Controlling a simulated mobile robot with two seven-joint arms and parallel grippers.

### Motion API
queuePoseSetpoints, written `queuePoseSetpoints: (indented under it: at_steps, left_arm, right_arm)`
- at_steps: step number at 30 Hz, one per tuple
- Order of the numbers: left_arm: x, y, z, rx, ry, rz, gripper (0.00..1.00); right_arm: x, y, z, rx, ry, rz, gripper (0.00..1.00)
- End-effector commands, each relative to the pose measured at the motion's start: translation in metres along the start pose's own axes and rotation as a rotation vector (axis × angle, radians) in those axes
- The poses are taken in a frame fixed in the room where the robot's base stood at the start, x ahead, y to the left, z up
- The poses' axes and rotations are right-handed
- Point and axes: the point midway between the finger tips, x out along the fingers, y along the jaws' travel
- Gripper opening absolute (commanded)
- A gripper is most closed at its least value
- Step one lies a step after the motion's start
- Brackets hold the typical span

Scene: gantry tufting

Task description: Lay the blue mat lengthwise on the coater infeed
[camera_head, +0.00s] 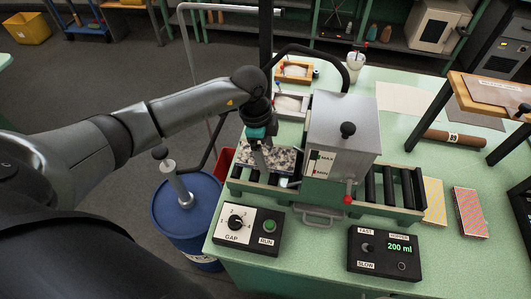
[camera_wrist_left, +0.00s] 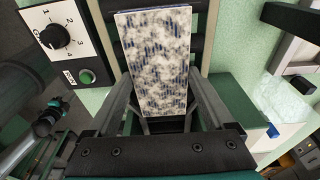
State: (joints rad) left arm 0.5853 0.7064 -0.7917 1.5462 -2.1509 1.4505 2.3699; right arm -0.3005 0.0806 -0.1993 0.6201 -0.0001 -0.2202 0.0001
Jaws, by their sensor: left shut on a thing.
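The blue mat (camera_head: 281,158), mottled blue and white, is at the left end of the coater (camera_head: 341,125), over the infeed (camera_head: 262,188). Its long side runs toward the grey hood. My left gripper (camera_head: 259,160) points down at the mat's left part and is shut on it. In the left wrist view the mat (camera_wrist_left: 155,60) stretches up the picture from between the fingers (camera_wrist_left: 158,118), with dark rollers beyond it. I cannot tell whether the mat touches the rollers. My right gripper is not in view.
A GAP/RUN box (camera_head: 248,228) and a pump box reading 200 ml (camera_head: 385,255) stand in front of the coater. Two trays (camera_head: 294,72) are behind. A blue drum (camera_head: 185,215) stands left of the table. A wooden stand (camera_head: 490,90) is at right.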

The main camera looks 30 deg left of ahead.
Motion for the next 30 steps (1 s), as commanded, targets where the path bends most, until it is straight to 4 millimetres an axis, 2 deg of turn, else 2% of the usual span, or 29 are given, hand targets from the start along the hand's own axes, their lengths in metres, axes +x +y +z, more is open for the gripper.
queuePoseSetpoints:
  at_steps: [3, 14, 15, 18, 26, 30]
  left_arm:
    - [0.010, 0.000, 0.002, 0.000, -0.001, -0.001, 0.32]
    - [0.013, 0.000, 0.002, 0.001, -0.001, -0.002, 0.32]
    - [0.013, 0.000, 0.002, 0.001, -0.001, -0.002, 0.89]
    - [0.013, 0.000, 0.002, 0.001, -0.001, -0.002, 1.00]
    - [0.011, 0.000, 0.002, 0.001, 0.000, -0.002, 1.00]
    - [-0.001, -0.001, 0.001, 0.001, 0.002, -0.004, 1.00]
  right_arm:
    - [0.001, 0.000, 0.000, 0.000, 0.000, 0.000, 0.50]
    - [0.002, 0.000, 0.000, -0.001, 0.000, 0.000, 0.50]
    - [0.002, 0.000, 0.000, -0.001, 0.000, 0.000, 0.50]
    - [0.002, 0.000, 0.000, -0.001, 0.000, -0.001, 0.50]
    - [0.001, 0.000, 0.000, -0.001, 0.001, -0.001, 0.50]
    - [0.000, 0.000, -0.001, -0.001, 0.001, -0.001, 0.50]
